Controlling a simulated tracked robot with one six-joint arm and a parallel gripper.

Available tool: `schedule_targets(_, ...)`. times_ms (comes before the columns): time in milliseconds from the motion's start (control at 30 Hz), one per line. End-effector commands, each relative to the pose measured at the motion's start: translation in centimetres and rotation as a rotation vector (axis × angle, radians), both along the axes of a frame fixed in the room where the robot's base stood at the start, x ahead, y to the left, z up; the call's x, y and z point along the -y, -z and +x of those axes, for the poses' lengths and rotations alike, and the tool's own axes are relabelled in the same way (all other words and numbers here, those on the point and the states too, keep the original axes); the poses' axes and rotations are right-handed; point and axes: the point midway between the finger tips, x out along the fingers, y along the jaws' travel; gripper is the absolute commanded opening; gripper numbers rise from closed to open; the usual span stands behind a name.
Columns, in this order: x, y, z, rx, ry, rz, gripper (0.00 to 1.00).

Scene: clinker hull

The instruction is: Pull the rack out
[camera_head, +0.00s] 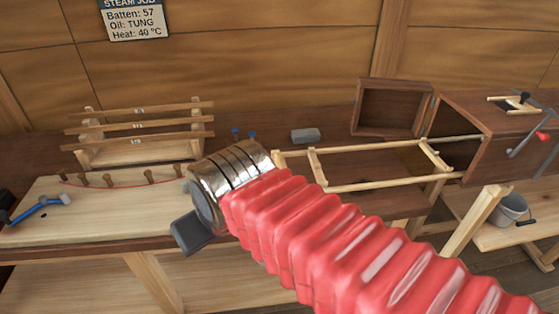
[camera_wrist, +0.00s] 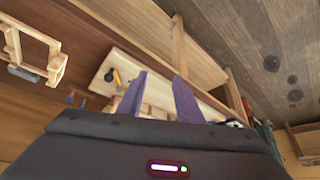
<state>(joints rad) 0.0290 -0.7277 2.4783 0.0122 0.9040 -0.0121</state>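The rack (camera_head: 380,184) is a pale wooden ladder-like frame. It sticks well out to the left from the dark wooden box (camera_head: 512,132), whose door (camera_head: 392,108) stands open. A pale frame, apparently the rack's end, shows at the far left of the wrist view (camera_wrist: 36,50). My gripper (camera_wrist: 160,82) shows two purple fingers apart with nothing held between them, and the frame lies off to their left. In the head view my red-sleeved arm hides the fingers and passes in front of the near side of the rack.
A peg board (camera_head: 110,218) with a red strip and a blue-handled tool (camera_head: 40,208) lie at left. A slatted stand (camera_head: 138,130) is behind it. A grey block (camera_head: 305,135) lies behind the rack. A bucket (camera_head: 508,210) stands at right.

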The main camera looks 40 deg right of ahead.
Motion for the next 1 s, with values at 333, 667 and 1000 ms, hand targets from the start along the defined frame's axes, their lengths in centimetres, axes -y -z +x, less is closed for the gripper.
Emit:
schedule_targets(333, 6.5, -2.2, 4.4, -0.038, 0.172, 0.051, 0.33)
schedule_targets(667, 15.8, -3.6, 8.0, -0.053, 0.352, 0.121, 0.33)
schedule_targets(1000, 27.0, -3.9, 9.1, -0.041, 0.523, 0.193, 0.33)
